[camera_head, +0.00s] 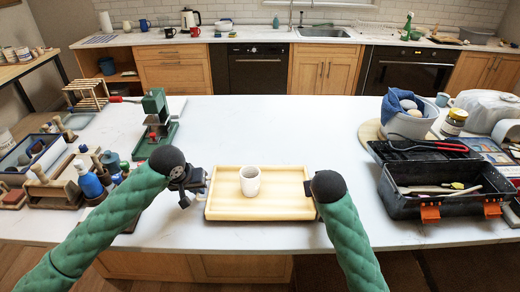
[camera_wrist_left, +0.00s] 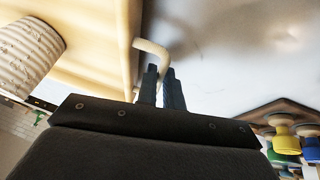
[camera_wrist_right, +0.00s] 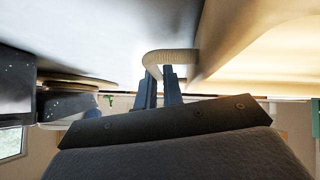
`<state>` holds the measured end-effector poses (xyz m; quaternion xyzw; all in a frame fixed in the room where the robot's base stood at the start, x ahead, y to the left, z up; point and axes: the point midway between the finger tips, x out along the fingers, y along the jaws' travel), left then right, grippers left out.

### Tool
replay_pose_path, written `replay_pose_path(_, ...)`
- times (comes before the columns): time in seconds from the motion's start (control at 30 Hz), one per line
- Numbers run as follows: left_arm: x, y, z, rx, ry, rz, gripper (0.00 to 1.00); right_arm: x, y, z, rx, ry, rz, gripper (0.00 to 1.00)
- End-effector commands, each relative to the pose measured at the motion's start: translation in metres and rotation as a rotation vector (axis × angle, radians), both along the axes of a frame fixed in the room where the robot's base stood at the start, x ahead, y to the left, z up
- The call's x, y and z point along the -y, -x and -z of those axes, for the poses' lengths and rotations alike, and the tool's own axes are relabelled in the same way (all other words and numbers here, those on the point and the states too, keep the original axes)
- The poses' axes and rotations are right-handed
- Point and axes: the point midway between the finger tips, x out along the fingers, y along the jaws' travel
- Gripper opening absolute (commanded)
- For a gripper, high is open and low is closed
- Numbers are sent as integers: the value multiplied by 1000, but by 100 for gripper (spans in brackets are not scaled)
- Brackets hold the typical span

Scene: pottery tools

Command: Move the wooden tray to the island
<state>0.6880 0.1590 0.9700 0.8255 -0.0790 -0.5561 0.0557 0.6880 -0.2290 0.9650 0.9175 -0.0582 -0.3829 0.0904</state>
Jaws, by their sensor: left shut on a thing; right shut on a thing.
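The wooden tray (camera_head: 225,207) is pale and rectangular, and it is level over the white island top (camera_head: 290,130), near its front edge. I cannot tell whether it touches the surface. A light ribbed cup (camera_head: 250,182) stands upright on it; the cup also shows in the left wrist view (camera_wrist_left: 28,55). My left gripper (camera_head: 205,187) is at the tray's left side, shut on its curved handle (camera_wrist_left: 152,47). My right gripper (camera_wrist_right: 160,75) is at the right side, shut on the other handle (camera_wrist_right: 168,57); in the head view my right wrist mostly hides it.
A black toolbox (camera_head: 440,205) and a bowl with blue cloth (camera_head: 410,120) stand on the right. A green press (camera_head: 157,120) and several bottles and tools crowd the left. The island behind the tray is clear. A kitchen counter (camera_head: 240,37) with a sink runs along the back.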

Motion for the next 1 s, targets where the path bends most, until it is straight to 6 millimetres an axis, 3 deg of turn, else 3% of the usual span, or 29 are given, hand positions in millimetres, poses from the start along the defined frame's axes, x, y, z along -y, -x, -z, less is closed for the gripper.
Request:
replay_pose_path(0.3,0,0,14,1,0,0,0,0,0,14,1,1,0,0)
replay_pose_path(0.33,0,0,14,0,0,0,10,0,0,14,0,0,0,11)
replay_pose_path(0.43,0,0,13,0,0,0,30,0,0,13,0,0,0,30)
replay_pose_path(0.77,0,0,11,0,0,0,30,0,0,11,0,0,0,30)
replay_pose_path(1.0,0,0,-2,0,0,0,30,0,0,-2,0,0,0,30)
